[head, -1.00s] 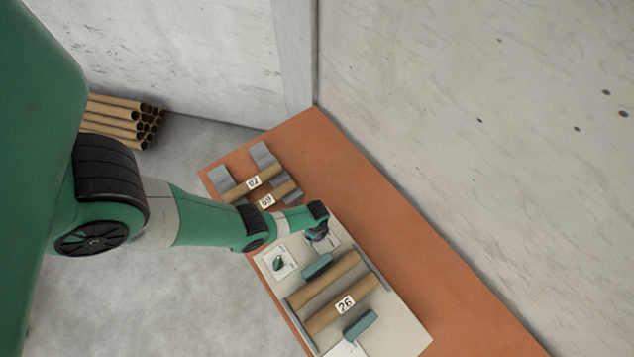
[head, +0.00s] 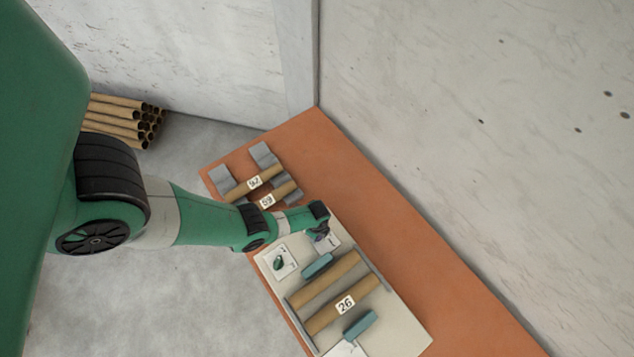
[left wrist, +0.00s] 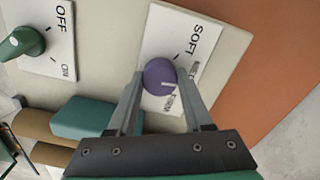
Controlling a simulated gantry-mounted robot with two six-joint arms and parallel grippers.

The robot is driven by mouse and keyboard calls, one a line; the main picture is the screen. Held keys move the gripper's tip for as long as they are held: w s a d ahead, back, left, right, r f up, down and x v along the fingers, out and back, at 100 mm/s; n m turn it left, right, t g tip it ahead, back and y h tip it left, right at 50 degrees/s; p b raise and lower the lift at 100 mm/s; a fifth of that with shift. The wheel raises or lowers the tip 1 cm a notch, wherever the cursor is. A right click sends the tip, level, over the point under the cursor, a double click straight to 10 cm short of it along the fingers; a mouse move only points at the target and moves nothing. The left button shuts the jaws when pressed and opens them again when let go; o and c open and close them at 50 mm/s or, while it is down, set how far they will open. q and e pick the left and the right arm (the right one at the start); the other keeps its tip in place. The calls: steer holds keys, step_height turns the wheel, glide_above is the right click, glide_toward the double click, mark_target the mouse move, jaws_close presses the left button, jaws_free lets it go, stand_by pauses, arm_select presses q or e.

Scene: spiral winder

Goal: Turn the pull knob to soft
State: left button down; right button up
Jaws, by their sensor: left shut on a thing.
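The purple pull knob (left wrist: 157,72) stands on a white label plate (left wrist: 168,30) in the left wrist view. The plate reads SOFT, MED and FIRM. A short pale pointer line on the knob points to the right of the picture, between the MED and FIRM words; I cannot tell exactly which mark it meets. My left gripper (left wrist: 160,76) is shut on the pull knob, one finger on each side. In the head view my left gripper (head: 320,230) reaches down to the panel's far end and hides most of the knob. My right gripper is not in view.
Teal blocks (head: 318,266) and brown rollers, one labelled 26 (head: 345,305), lie on the pale panel (head: 405,335). Tubes labelled 92 and 59 rest on grey supports. The orange tabletop (head: 420,240) is clear along the wall.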

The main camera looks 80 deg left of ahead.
arm_select(q)
steer(key=n, duration=0.5)
steer(key=shift+n, duration=0.4)
steer(key=n, duration=0.5)
stand_by(0.4)
steer(key=shift+c, duration=1.5)
jaws_free()
